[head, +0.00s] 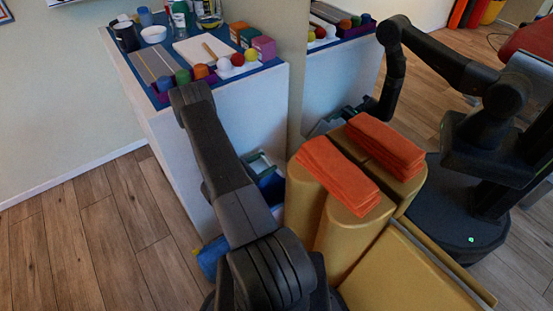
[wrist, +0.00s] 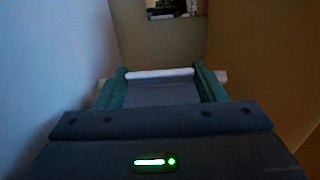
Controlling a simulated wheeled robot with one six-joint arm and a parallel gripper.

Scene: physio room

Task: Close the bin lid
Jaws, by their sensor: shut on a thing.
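In the wrist view my gripper (wrist: 161,76) has its teal fingers on either side of a pale bar (wrist: 160,73) and is shut on it. The bar's ends stick out past both fingers. A dark panel lies between the fingers. In the head view a blue bin (head: 271,187) stands low against the white cabinet, partly hidden by my arm. A pale and green frame (head: 262,163) shows at its top.
The white cabinet (head: 245,117) carries balls, boxes and bottles on top. Gold bolsters (head: 345,238) with folded orange towels (head: 338,176) stand close on the right. A mirror (head: 342,82) behind reflects my arm. Another blue item (head: 211,256) lies low beside my arm. Wooden floor is clear at left.

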